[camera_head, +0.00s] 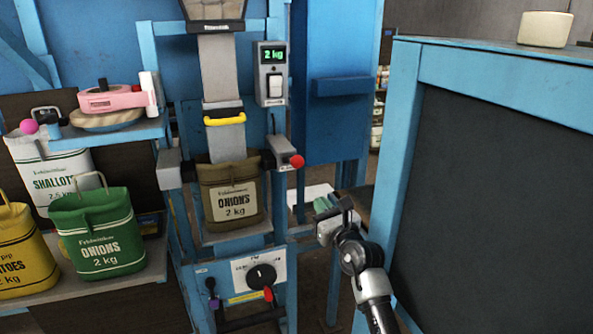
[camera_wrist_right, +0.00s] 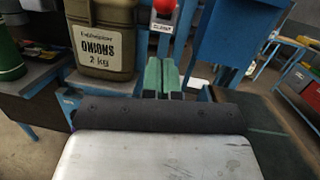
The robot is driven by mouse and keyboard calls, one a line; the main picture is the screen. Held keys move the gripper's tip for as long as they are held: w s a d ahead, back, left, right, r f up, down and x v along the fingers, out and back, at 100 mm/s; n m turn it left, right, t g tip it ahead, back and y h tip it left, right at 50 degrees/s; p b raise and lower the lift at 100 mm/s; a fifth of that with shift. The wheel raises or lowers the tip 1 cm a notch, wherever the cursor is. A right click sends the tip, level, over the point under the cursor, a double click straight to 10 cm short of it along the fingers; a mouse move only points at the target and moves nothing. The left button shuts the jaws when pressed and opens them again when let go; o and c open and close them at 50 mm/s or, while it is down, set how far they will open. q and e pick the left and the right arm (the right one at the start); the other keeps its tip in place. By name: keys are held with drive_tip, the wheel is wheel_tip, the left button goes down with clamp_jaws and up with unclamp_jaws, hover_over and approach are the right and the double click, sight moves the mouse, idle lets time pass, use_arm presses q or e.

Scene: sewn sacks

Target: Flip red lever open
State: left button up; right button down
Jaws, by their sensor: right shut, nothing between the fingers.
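A lever with a red ball knob (camera_head: 297,161) sticks out at the right side of the sack-filling station, beside the sack mouth. Its red knob also shows at the top edge of the right wrist view (camera_wrist_right: 165,5), above a small white label. A brown onion sack (camera_head: 232,205) sits under the spout, just left of the lever. My right gripper (camera_head: 322,205) is below and right of the red knob, apart from it. Its green fingertips (camera_wrist_right: 161,76) are together and empty, below the knob in the wrist view. My left gripper is not in view.
A scale display (camera_head: 272,55) reads 2 kg. Filled sacks and a pink device (camera_head: 112,98) stand at left. A blue-framed dark cabinet (camera_head: 490,180) borders my right arm closely.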

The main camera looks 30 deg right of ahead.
drive_tip(key=shift+r, duration=0.65)
approach(293, 159)
drive_tip(key=w+d+f, duration=0.2)
drive_tip(key=w, duration=0.3)
drive_tip(key=shift+w+d+p, duration=0.1)
drive_tip(key=shift+w+p, duration=0.25)
drive_tip(key=shift+w, duration=0.1)
drive_tip(key=shift+r, duration=0.1)
